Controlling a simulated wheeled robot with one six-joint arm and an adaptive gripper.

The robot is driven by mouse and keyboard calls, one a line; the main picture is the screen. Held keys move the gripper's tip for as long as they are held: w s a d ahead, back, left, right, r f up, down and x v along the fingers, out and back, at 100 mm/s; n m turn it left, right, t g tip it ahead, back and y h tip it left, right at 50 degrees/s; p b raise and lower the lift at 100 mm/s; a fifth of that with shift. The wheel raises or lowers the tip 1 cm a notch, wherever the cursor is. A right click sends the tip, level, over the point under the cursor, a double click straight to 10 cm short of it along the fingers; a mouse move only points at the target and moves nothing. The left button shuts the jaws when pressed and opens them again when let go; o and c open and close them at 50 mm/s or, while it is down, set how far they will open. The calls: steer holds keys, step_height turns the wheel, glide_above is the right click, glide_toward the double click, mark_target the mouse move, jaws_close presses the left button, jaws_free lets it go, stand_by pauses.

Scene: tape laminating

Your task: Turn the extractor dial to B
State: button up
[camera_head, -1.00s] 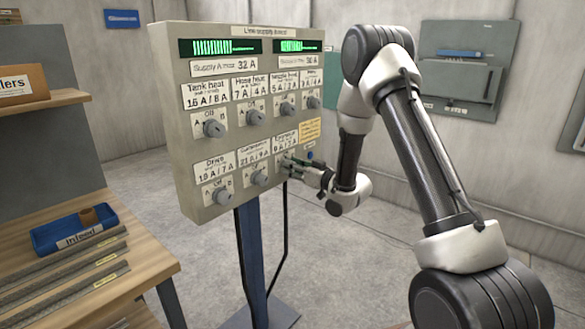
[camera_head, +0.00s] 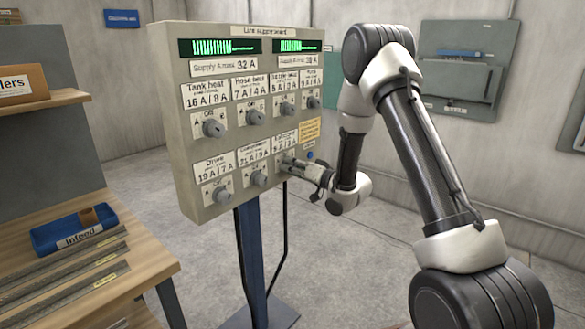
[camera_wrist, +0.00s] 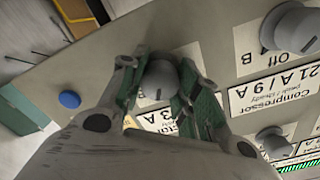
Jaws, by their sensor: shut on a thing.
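The extractor dial (camera_wrist: 160,80) is a grey round knob at the lower right of the supply panel (camera_head: 178,110). In the wrist view it sits between the green-padded fingers of my gripper (camera_wrist: 157,88), which is shut on it. A short dark mark on its face points roughly toward its label (camera_wrist: 158,122). The label is partly covered by a finger, and I cannot read the dial's position letters. In the head view my gripper (camera_head: 291,166) reaches the panel from the right and hides this dial.
The compressor dial (camera_wrist: 292,28) is close beside, with B and Off printed near it. A blue button (camera_wrist: 69,99) lies on the other side. The head view shows other dials (camera_head: 213,128), a workbench (camera_head: 150,262) at left and open floor (camera_head: 360,260).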

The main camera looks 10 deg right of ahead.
steer(key=shift+w+r+m, duration=0.1)
steer(key=shift+r+m, duration=0.1)
steer(key=shift+m, duration=1)
steer(key=o, duration=1.1)
steer(key=shift+c, duration=0.2)
steer(key=shift+f+m, duration=0.1)
steer(key=shift+m, duration=0.2)
steer(key=shift+d, duration=0.1)
steer(key=v, duration=1.2)
